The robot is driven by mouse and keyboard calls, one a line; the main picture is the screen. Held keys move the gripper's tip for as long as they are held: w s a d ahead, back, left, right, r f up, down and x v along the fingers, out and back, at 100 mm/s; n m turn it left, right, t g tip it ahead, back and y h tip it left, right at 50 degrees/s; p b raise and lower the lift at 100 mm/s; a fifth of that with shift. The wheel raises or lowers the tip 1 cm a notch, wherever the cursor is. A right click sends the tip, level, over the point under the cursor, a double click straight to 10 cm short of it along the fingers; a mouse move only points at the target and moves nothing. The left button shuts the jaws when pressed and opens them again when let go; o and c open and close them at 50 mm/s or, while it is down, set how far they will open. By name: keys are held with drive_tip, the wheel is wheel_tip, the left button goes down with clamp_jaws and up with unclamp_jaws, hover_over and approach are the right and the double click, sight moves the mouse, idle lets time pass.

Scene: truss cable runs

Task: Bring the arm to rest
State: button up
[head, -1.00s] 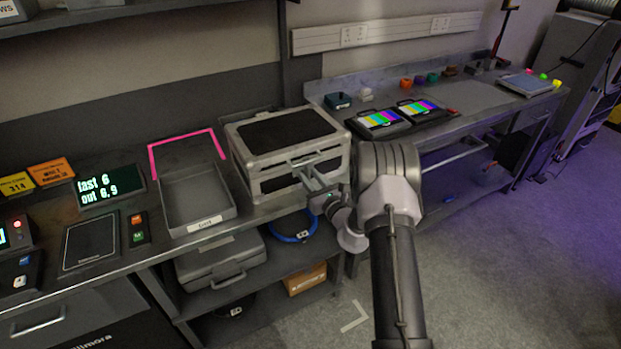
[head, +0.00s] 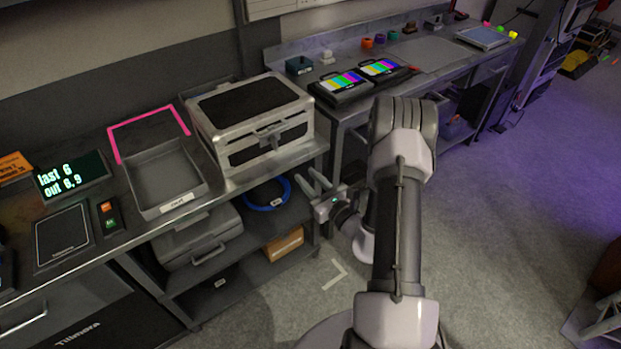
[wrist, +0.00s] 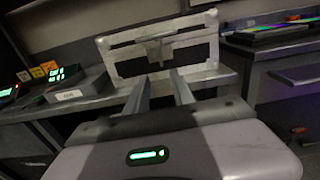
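My gripper (head: 314,184) is in front of the bench's front edge, below and to the right of the silver and black case, apart from it. Its two fingers are spread with nothing between them. In the wrist view the gripper (wrist: 160,82) also shows open, its fingers pointing toward the case (wrist: 206,22). My arm is folded, with its links in the middle right of the head view. The silver and black case (head: 213,100) stands closed on the bench, its latch facing front.
A grey tray (head: 183,203) lies on the bench beside a pink outline (head: 114,147). Below are a blue cable coil (head: 287,187), a cardboard box (head: 285,244) and a grey case (head: 172,247). Two colour-bar screens (head: 343,82) lie on the right bench.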

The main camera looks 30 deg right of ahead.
drive_tip(key=shift+s, duration=0.5)
drive_tip(key=s+a+r+n+g+y, duration=0.2)
drive_tip(key=a+r+n+g+y, duration=0.2)
drive_tip(key=a+r+n+y, duration=0.6)
drive_tip(key=s+a+r+n+g+y, duration=0.25)
drive_tip(key=a+r+n+g, duration=0.35)
drive_tip(key=a, duration=0.8)
drive_tip(key=s+a+r+n+g+h, duration=0.3)
drive_tip(key=s+a+n+g, duration=0.4)
drive_tip(key=s, duration=0.5)
drive_tip(key=s+d+r+n+t+h+b, duration=0.1)
drive_tip(key=s+d+r+n+t+h, duration=0.2)
drive_tip(key=s+d+n+h, duration=0.3)
drive_tip(key=shift+s+d+n+t+h, duration=0.4)
drive_tip(key=shift+d+n+t+h, duration=0.15)
drive_tip(key=shift+n+t+h, duration=0.45)
